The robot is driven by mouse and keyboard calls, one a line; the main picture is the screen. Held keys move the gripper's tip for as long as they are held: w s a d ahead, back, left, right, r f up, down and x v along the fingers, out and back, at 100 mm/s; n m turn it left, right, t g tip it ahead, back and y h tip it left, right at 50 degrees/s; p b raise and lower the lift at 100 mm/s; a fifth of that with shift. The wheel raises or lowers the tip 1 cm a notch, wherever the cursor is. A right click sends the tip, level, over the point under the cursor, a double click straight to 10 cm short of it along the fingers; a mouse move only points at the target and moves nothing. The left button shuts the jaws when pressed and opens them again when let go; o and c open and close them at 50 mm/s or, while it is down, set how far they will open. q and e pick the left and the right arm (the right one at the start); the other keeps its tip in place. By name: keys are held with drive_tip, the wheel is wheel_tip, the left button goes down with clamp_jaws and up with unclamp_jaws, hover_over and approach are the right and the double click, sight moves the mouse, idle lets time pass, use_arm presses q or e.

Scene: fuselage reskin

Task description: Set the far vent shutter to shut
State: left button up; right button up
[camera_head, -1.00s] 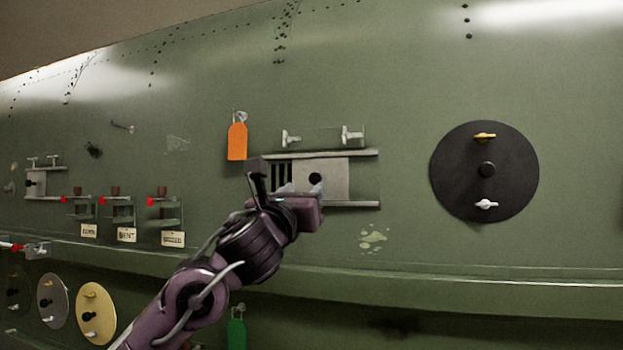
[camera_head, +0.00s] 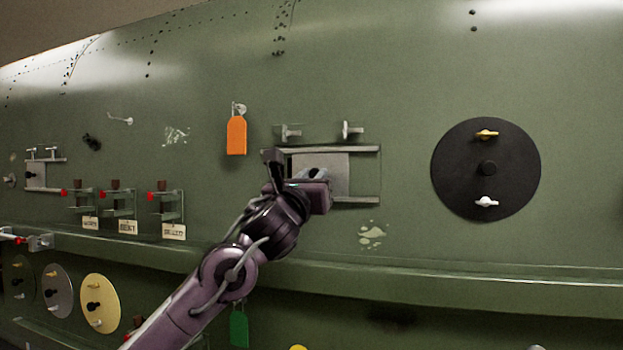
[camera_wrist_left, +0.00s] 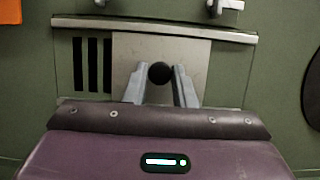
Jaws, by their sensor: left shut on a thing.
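The vent shutter at mid-panel has a grey sliding plate (camera_head: 335,161) between two horizontal rails. The plate also fills the middle of the left wrist view (camera_wrist_left: 195,58), with dark vent slots (camera_wrist_left: 92,65) uncovered to its left and bare green skin to its right. My left gripper (camera_head: 318,173) is at the plate, its two fingers on either side of the round black knob (camera_wrist_left: 160,73) and shut on it. In the head view the gripper hides the knob and slots. A second, smaller-looking shutter (camera_head: 36,176) sits at the far left. My right gripper is not in view.
An orange tag (camera_head: 236,135) hangs left of the shutter, and two light metal latches (camera_head: 349,130) sit above it. A black disc (camera_head: 487,170) is to the right. Several red-tipped lever brackets (camera_head: 166,205) are to the left. A green ledge (camera_head: 450,278) runs below.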

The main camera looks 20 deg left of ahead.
use_arm(q)
drive_tip(key=a+b, duration=0.1)
drive_tip(key=a, duration=0.6)
drive_tip(key=shift+w+a, duration=0.1)
clamp_jaws()
drive_tip(key=shift+r, duration=0.1)
drive_tip(key=o, duration=0.6)
unclamp_jaws()
drive_tip(key=shift+c, duration=0.2)
drive_tip(key=o, duration=0.3)
drive_tip(key=shift+a, duration=0.15)
drive_tip(key=shift+o, duration=0.2)
drive_tip(key=b, duration=0.5)
approach(288, 168)
drive_tip(key=v, duration=0.3)
drive_tip(key=shift+s+a, duration=0.1)
drive_tip(key=shift+s, duration=0.15)
